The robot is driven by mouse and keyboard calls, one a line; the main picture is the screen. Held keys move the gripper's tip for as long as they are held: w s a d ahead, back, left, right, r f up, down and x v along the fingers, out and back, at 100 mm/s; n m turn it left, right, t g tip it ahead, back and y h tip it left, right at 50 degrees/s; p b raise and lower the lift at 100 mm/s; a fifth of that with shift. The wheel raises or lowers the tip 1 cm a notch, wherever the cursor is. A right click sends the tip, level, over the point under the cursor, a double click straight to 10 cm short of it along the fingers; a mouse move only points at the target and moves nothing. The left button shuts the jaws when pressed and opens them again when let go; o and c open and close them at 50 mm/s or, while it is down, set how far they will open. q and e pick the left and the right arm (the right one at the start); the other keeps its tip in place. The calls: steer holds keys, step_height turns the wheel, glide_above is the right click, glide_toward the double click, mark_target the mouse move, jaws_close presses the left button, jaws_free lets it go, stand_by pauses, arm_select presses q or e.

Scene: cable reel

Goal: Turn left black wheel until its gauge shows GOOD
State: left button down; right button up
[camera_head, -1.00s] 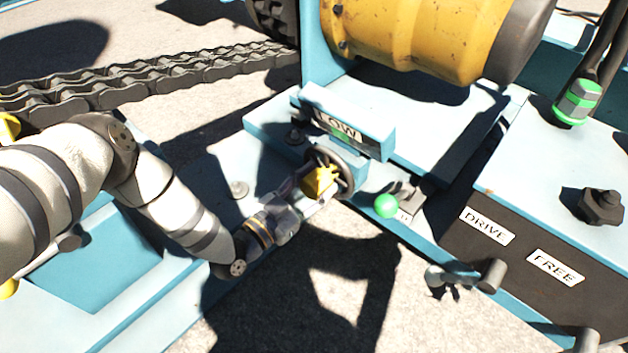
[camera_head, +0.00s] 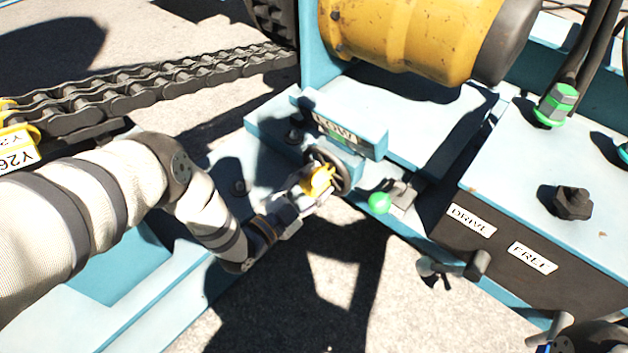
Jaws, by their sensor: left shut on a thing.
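The black wheel (camera_head: 345,170) stands on the side of a light-blue block, with a yellow hub partly seen behind my fingers. My left gripper (camera_head: 318,183) comes in from the lower left and is shut on the wheel. Its fingers cover part of the wheel's face and rim. The gauge (camera_head: 335,129) is a plate on the block above the wheel. Its window reads LOW, with a bit of green at its lower edge. My right gripper is not clearly in view.
A green-knobbed lever (camera_head: 379,203) stands close to the right of the wheel. Labels DRIVE (camera_head: 472,219) and FREE (camera_head: 531,257) sit on a dark panel with a handle (camera_head: 455,267). A yellow drum (camera_head: 410,35) is above; a heavy chain (camera_head: 150,85) runs at upper left.

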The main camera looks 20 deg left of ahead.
arm_select(q)
steer(key=shift+a, duration=0.1)
stand_by(0.3)
steer(key=c, duration=0.8)
jaws_free()
steer(key=shift+c, duration=0.2)
steer(key=v, duration=1.2)
steer(key=shift+c, duration=0.4)
